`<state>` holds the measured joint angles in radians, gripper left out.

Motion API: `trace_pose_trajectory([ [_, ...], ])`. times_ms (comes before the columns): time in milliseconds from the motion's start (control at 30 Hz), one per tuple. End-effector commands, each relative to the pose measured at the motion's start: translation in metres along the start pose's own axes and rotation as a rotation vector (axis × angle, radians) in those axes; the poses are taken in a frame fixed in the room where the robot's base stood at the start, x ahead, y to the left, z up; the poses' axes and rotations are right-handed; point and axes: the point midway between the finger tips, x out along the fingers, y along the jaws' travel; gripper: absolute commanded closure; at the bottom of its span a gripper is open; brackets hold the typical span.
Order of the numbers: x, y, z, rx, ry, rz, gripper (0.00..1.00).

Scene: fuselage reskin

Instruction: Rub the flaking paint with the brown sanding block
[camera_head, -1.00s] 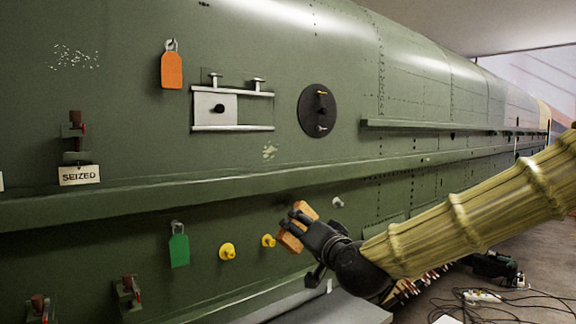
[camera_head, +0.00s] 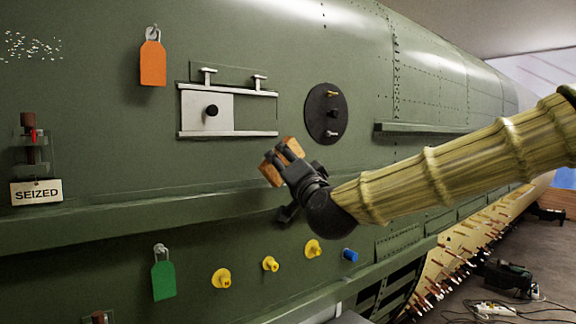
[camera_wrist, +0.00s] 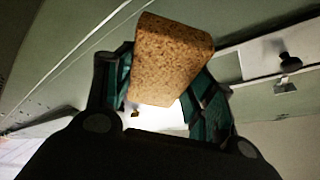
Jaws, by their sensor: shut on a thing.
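The brown sanding block (camera_head: 270,173) is held between the fingers of my gripper (camera_head: 281,156), in front of the green fuselage skin just below the white sliding panel. In the wrist view the block (camera_wrist: 172,60) fills the space between the two fingers, grainy and tan. I cannot tell whether it touches the skin. The pale flaked patch seen earlier below the panel does not show now; my gripper and the block cover that area. A cluster of pale speckles (camera_head: 32,46) marks the skin at the upper left.
A long ledge (camera_head: 130,213) runs below my gripper. The sliding panel (camera_head: 207,110) and round black plate (camera_head: 326,114) stand close above it. An orange tag (camera_head: 152,63), a green tag (camera_head: 163,280), yellow plugs (camera_head: 221,279) and a blue plug (camera_head: 350,255) are around.

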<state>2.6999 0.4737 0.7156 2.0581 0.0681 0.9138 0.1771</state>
Motion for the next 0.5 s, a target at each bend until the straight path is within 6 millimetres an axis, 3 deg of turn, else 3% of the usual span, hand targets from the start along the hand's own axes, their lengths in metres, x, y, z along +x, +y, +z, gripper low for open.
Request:
trace_pose_trajectory([
  [500,0.037,0.0,0.017,0.001,-0.002,0.001,0.64],
])
